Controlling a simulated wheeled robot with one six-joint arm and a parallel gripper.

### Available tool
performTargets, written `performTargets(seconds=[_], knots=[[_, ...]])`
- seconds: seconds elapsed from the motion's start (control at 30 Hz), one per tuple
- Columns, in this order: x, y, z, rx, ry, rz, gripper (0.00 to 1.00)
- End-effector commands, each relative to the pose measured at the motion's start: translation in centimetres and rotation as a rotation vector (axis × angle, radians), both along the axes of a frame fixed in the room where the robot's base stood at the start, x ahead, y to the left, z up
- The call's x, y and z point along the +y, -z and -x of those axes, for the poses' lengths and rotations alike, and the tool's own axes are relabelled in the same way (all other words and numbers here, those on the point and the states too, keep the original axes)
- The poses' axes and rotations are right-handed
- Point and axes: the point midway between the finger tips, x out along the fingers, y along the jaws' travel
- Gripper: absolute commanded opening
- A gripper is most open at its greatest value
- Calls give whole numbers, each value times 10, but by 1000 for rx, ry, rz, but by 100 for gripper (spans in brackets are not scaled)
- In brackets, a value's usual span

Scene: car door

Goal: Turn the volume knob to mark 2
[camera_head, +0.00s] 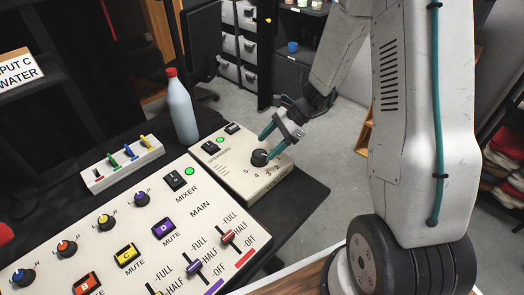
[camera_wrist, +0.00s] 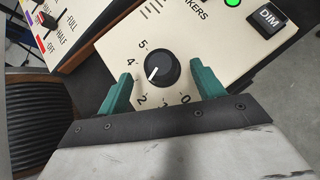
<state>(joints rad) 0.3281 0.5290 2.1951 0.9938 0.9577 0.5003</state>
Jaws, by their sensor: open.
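The volume knob is a round black dial with a white pointer line. It shows in the wrist view (camera_wrist: 164,66) and on the cream speakers box in the head view (camera_head: 260,157). Around it are printed numbers; 5, 4, 2 and 0 are readable in the wrist view. The pointer aims down-left, between 4 and 2; the left finger seems to hide the 3. My gripper (camera_wrist: 160,75) is open, with teal fingers on either side of the knob and visible gaps to it. In the head view my gripper (camera_head: 272,142) is just behind the knob.
The speakers box (camera_head: 229,173) also has a green light and black buttons, one marked DIM (camera_wrist: 272,18). A mixer panel (camera_head: 130,240) with knobs and sliders adjoins it. A red-capped bottle (camera_head: 182,110) and a small switch strip (camera_head: 122,165) stand behind.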

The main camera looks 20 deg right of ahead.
Motion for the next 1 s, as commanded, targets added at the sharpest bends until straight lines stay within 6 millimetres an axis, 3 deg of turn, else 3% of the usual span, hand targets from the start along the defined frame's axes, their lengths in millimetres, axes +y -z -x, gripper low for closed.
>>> performTargets(seconds=[0.23,0.83,0.97,1.0], knots=[[-19,-19,1,-1,1,1,67],[-20,-21,2,-16,-20,-1,67],[-18,-18,30,-37,-176,4,67],[-17,-25,41,-57,-246,14,67]])
